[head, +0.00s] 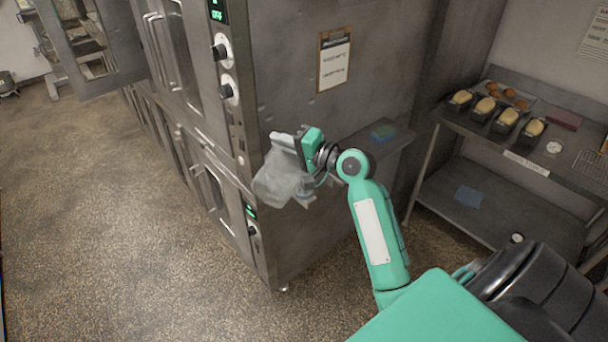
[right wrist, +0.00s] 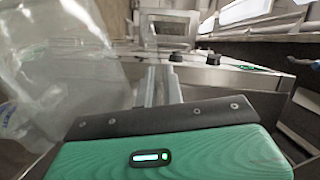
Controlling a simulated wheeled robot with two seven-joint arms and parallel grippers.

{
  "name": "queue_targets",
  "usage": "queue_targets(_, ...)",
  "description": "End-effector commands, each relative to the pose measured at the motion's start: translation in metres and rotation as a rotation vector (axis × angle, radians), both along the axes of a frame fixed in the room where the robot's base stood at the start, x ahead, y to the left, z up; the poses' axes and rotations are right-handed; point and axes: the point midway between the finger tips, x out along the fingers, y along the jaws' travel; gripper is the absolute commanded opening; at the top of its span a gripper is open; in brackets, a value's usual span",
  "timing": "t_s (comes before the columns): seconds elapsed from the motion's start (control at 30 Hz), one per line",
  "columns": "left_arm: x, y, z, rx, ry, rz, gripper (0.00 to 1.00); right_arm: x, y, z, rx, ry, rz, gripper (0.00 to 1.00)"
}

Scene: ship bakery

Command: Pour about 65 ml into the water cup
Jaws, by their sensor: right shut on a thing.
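My right gripper (head: 303,162) is shut on a clear, cloudy-looking plastic jug (head: 280,180), held in front of the oven's corner and tilted. In the right wrist view the jug (right wrist: 60,65) fills the left side, beside the gripper's fingers (right wrist: 158,85). I cannot make out a liquid level in it. I cannot pick out the water cup with certainty in either view. My left gripper is not in view.
A steel oven (head: 325,130) with knobs stands close behind the jug. A steel bench (head: 465,135) at the right holds loaf tins (head: 507,122), a white round dial (head: 553,147) and a rack. A small white-topped object (head: 517,238) is below it. The floor at left is clear.

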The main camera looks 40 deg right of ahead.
Motion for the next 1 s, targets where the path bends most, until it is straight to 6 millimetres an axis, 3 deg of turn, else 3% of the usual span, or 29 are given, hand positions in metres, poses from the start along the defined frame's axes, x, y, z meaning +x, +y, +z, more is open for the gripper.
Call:
queue_targets(0.13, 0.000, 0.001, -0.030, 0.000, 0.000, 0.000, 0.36, -0.013, 0.029, -0.020, -0.102, -0.047, 0.002, 0.00)
queue_targets(0.23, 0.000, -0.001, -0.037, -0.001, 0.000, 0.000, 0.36, -0.018, 0.041, -0.027, -0.206, -0.085, 0.001, 0.00)
queue_targets(0.37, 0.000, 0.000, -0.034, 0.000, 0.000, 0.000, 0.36, -0.019, 0.043, -0.023, -0.227, -0.097, -0.003, 0.00)
queue_targets(0.7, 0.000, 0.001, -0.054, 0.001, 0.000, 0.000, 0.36, -0.025, 0.060, -0.045, -0.368, -0.153, -0.002, 0.00)
queue_targets(1.0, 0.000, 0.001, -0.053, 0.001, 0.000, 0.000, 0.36, -0.026, 0.063, -0.044, -0.392, -0.163, -0.003, 0.00)
